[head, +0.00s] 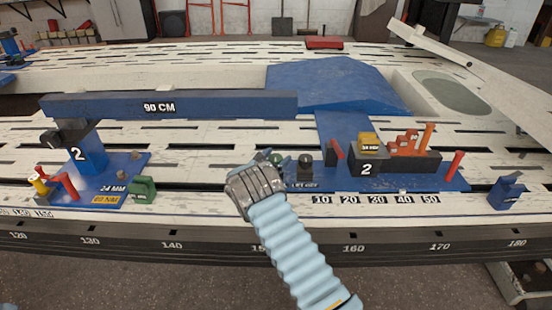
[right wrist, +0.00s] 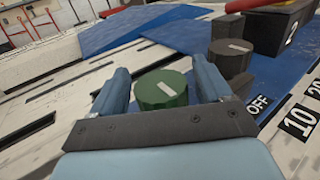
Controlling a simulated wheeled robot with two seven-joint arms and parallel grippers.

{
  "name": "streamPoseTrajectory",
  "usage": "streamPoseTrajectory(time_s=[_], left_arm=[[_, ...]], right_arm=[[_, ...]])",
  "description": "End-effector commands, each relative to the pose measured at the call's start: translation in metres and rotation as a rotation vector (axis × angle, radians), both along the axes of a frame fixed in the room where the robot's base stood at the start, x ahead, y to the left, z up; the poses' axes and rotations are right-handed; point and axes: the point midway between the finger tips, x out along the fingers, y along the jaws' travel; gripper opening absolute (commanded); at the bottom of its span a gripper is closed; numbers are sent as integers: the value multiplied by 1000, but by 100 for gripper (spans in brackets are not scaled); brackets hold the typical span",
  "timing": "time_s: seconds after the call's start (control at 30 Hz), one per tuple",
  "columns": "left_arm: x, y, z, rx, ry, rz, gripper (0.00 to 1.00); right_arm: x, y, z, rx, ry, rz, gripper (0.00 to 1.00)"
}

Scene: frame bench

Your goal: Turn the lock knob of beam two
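My right gripper (head: 268,165) reaches in from the bottom of the head view to a round green knob (head: 276,157) at the left edge of the right-hand blue plate marked 2. In the right wrist view the green knob (right wrist: 162,92) has a white bar on top and lies between the two fingers (right wrist: 162,85). The fingers are apart, with narrow gaps showing on both sides. A dark knob (head: 305,163), also in the wrist view (right wrist: 230,60), stands just right of it. A black block labelled 2 (head: 367,170) stands farther right. My left gripper is out of view.
A blue 90 CM beam (head: 220,104) lies on a blue stand marked 2 (head: 90,155) at the left. Red levers (head: 455,165) and orange pieces (head: 405,143) rise around the black block.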

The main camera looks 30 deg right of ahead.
Motion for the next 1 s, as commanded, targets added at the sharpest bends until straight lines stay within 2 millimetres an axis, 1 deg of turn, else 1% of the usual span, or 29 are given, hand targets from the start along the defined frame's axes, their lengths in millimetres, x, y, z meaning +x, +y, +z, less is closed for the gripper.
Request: streamPoseTrajectory(time_s=[0.03,0.2,0.3,0.37,0.6,0.83,0.87,0.9,0.97,1.0], left_arm=[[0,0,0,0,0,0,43],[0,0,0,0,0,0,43],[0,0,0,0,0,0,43],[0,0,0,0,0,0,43],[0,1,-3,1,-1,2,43],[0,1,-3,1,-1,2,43],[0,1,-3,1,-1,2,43],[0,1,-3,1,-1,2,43],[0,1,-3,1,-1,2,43],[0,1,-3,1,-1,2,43]], right_arm=[[0,0,0,0,0,0,70],[0,0,0,0,0,0,43],[0,0,0,0,0,0,29],[0,0,0,-1,0,5,29],[0,1,0,0,1,111,29],[1,1,0,0,0,112,29],[1,1,0,0,0,112,62],[1,1,0,0,0,112,69],[0,1,0,0,0,112,78],[0,1,0,0,0,112,80]])
